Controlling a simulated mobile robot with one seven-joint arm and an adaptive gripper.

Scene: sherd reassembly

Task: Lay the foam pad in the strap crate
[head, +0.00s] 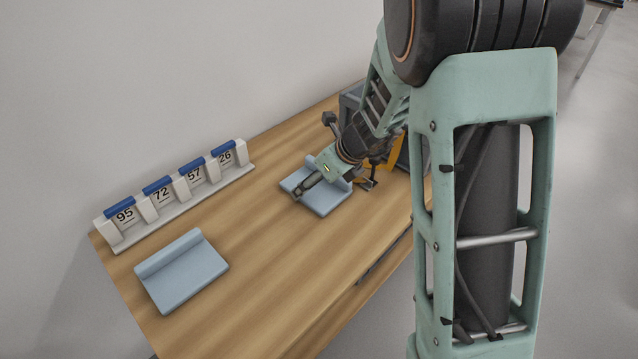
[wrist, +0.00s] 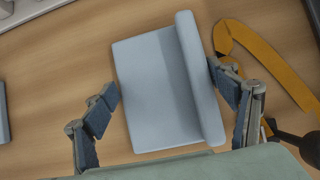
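Two light-blue pads, each with a raised ridge along one side, lie on the wooden table. One pad (head: 325,198) is under my gripper (head: 335,186); the other pad (head: 185,272) lies at the near left. In the wrist view the first pad (wrist: 152,95) sits between the spread fingers of my gripper (wrist: 164,78). One finger is close to its flat edge, the other close to its ridge; I cannot tell whether they touch it. A grey crate (head: 350,103) stands behind my arm, mostly hidden. An orange strap (wrist: 268,65) lies right of the pad.
A white rack (head: 185,207) with blue-topped cards numbered 95, 72, 57 and 26 stands along the table's wall side. The wooden table (head: 262,268) is bare between the two pads. Its near-right edge drops to the floor.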

